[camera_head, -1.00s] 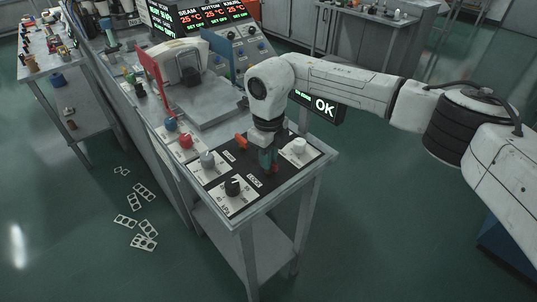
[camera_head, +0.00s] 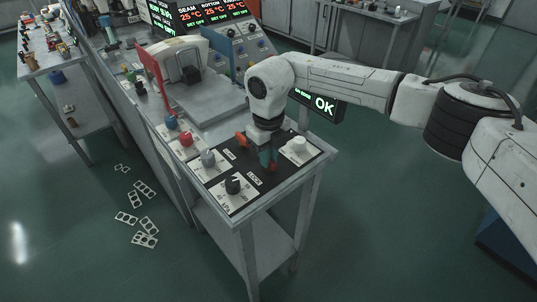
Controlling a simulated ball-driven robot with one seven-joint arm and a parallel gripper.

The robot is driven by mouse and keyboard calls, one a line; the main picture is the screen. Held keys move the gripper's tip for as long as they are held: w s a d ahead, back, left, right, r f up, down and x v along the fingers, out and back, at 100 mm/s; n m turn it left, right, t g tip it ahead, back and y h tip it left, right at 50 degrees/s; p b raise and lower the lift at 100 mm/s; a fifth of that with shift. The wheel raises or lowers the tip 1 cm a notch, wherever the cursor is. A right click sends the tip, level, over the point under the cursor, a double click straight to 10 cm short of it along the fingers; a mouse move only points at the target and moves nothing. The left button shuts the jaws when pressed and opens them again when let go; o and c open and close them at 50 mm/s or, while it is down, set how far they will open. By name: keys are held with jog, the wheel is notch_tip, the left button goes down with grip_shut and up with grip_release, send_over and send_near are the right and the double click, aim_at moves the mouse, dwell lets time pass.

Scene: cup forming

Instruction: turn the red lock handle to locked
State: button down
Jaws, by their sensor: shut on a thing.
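The red lock handle (camera_head: 241,138) is on the dark panel (camera_head: 222,165) at the near end of the workbench. Its orange-red end shows to the left of my gripper, and a small red part shows just below the fingers. My gripper (camera_head: 268,163) points down over the panel and is shut on the handle. The wrist and fingers hide most of the handle, so its exact angle is hard to tell. White labels lie on the panel near it; one (camera_head: 254,179) appears to read LOCK.
Close around the handle stand a white knob (camera_head: 298,146), a grey knob (camera_head: 208,158), a black knob (camera_head: 233,184) and a red knob (camera_head: 186,139). A machine with a red plate (camera_head: 152,75) is further back.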

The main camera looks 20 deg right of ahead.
jog(key=c, duration=1.1)
grip_release()
jog(key=shift+c, duration=0.2)
jog(key=shift+r, duration=0.1)
notch_tip(320, 180, up, 11)
jog(key=b, duration=0.2)
jog(key=shift+f, duration=0.2)
